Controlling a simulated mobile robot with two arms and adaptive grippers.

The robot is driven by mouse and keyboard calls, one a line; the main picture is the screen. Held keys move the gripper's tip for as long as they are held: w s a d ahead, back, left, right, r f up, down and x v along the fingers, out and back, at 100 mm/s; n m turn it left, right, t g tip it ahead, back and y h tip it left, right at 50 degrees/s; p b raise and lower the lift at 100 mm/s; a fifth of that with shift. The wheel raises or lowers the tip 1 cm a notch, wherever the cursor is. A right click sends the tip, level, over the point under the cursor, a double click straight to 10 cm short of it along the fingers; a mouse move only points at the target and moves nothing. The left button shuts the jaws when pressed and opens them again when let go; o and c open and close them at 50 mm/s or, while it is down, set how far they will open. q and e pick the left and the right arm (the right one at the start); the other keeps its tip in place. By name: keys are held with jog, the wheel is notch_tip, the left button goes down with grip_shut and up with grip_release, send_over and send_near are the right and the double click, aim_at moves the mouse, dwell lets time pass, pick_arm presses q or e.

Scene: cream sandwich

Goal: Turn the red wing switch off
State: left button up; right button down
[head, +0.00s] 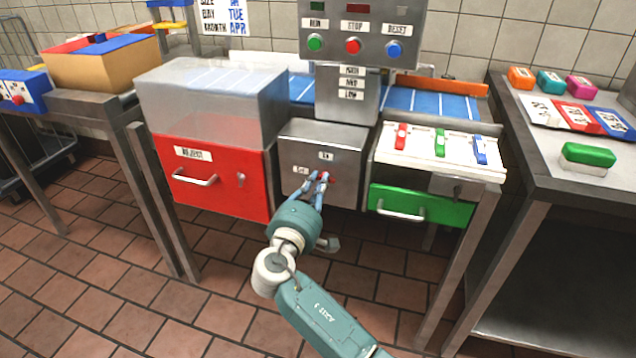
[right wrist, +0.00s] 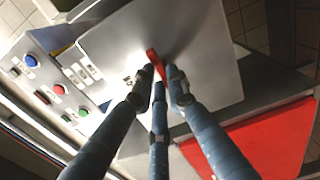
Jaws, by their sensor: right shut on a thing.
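The red wing switch (right wrist: 154,62) sits on the front of a grey metal box (head: 345,145) in the middle of the machine. My right gripper (head: 319,179) is at the switch, with its blue fingers shut around it. In the right wrist view the right gripper (right wrist: 160,78) has its fingertips on both sides of the red handle, and its upper part sticks out past them. A label that seems to read ON is above the switch, and another label is to its left. The fingers hide much of the switch in the head view. My left gripper is not in view.
A red drawer (head: 215,180) with a clear cover is left of the box. A green drawer (head: 420,205) and a panel with red, green and blue switches (head: 440,150) are at its right. The button panel (head: 360,30) stands above. The floor in front is clear.

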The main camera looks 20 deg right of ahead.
jog(key=shift+f, duration=0.1)
jog(key=c, duration=1.7)
grip_release()
jog(key=v, duration=1.2)
